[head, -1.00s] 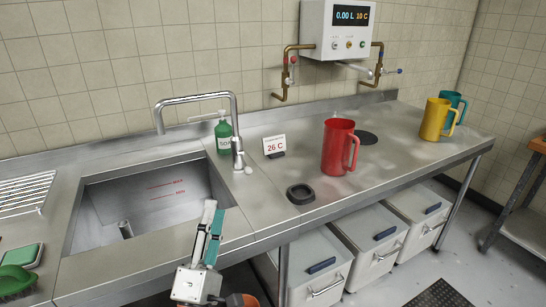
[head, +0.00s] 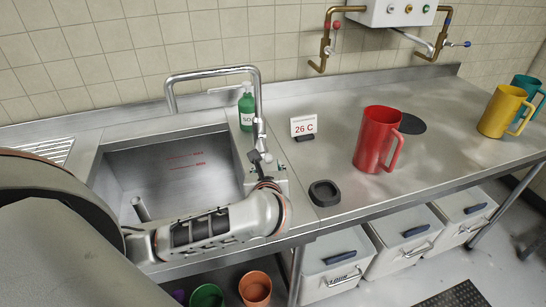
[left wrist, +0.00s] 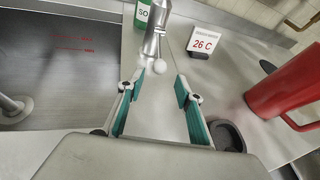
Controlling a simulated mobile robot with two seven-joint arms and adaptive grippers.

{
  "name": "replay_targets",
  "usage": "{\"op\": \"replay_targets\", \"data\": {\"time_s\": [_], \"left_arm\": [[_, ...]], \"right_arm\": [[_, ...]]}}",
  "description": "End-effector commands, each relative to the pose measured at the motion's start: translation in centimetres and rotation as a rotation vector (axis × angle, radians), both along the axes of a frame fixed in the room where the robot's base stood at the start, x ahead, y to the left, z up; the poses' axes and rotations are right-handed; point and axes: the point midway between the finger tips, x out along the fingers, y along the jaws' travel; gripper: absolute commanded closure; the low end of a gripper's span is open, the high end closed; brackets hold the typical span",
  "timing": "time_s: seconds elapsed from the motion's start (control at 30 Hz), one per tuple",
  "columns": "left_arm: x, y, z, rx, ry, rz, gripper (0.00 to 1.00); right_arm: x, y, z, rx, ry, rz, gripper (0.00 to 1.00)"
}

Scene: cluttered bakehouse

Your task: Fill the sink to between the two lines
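The steel sink (head: 118,168) has two red marked lines (head: 185,161) on its back wall. They also show in the left wrist view (left wrist: 74,44). I see no water in the sink, and a short upright pipe (head: 141,208) stands in it. The tall tap (head: 258,110) arches over the sink, with no stream visible. My left gripper (head: 266,163) is at the tap's base. In the left wrist view its teal-padded fingers (left wrist: 160,84) are apart, with the tap's round white knob (left wrist: 159,67) just beyond and between the tips. My right gripper is not in view.
Right of the tap are a 26 C sign (head: 303,127), a dark ring (head: 324,193) and a red jug (head: 376,140). A green soap bottle (head: 246,108) stands behind the tap. Yellow (head: 502,111) and teal (head: 529,92) jugs stand far right. Bins (head: 335,265) are below.

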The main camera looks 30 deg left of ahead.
Motion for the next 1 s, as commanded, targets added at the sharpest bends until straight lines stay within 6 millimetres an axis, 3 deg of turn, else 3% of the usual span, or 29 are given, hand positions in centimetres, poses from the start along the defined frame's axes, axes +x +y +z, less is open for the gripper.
{"op": "replay_targets", "data": {"time_s": [0.33,0.73,0.77,0.9,1.0], "left_arm": [[3.9,2.6,-1.8,0.006,-0.001,0.001,0.65],[4.7,3.0,-2.2,0.002,-0.002,0.000,0.65],[4.7,3.0,-2.2,0.002,-0.002,0.000,0.67],[4.7,3.0,-2.2,0.002,-0.002,0.000,1.00],[4.7,3.0,-2.2,0.002,-0.002,0.000,1.00]], "right_arm": [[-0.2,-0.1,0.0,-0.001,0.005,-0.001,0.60],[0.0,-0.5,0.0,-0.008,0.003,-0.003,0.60],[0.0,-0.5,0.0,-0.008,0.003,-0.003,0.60],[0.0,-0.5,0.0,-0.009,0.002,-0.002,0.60],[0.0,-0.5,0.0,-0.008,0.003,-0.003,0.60]]}}
